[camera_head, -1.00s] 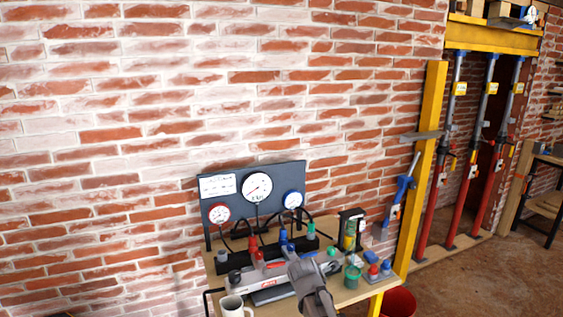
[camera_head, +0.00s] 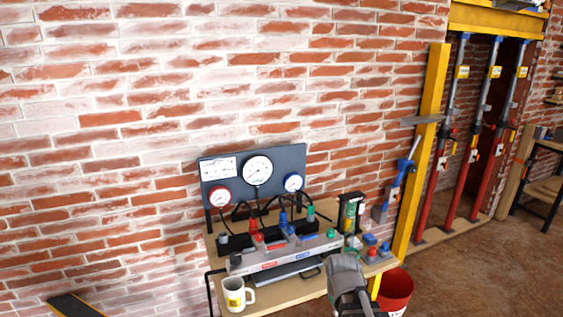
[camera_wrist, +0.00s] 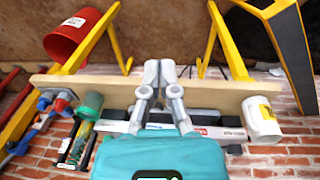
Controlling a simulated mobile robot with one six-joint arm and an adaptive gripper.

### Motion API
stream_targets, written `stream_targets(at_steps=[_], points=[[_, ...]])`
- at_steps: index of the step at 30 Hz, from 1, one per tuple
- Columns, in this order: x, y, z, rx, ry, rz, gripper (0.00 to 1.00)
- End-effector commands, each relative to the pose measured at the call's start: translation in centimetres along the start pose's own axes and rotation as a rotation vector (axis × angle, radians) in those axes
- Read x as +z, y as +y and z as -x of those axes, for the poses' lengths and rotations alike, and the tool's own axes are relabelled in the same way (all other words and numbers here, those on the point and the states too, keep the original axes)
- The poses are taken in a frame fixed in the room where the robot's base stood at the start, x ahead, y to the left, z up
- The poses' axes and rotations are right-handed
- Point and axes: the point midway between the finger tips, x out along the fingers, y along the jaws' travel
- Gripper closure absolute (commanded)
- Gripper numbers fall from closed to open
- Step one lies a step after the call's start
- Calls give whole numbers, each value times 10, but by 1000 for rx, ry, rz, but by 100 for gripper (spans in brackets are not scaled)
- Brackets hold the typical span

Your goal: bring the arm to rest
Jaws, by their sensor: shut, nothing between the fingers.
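My gripper (camera_wrist: 160,72) is in the wrist view, its two grey fingers together at the tips with nothing between them. It is in front of the wooden bench (camera_wrist: 110,90), which appears upside down there. In the head view a grey part of my arm (camera_head: 345,270) shows at the bottom, in front of the bench's right part. It covers some of the bench top, and the fingertips cannot be made out there.
A manifold (camera_head: 285,255), a gauge board (camera_head: 228,168) and a white mug (camera_head: 234,296) are on the bench. A red bucket (camera_head: 396,290) stands on the floor at right. Yellow post (camera_head: 430,150) and red props (camera_head: 488,185) stand further right. A dark yellow-edged panel (camera_head: 72,306) is at lower left.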

Motion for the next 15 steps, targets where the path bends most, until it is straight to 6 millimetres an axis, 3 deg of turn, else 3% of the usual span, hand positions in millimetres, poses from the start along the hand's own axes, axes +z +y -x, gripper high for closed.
stream_targets(at_steps=[6, 15], points=[[25, -3, 2, -59, -56, -275, 100], [34, -5, 3, -80, -84, -396, 100]])
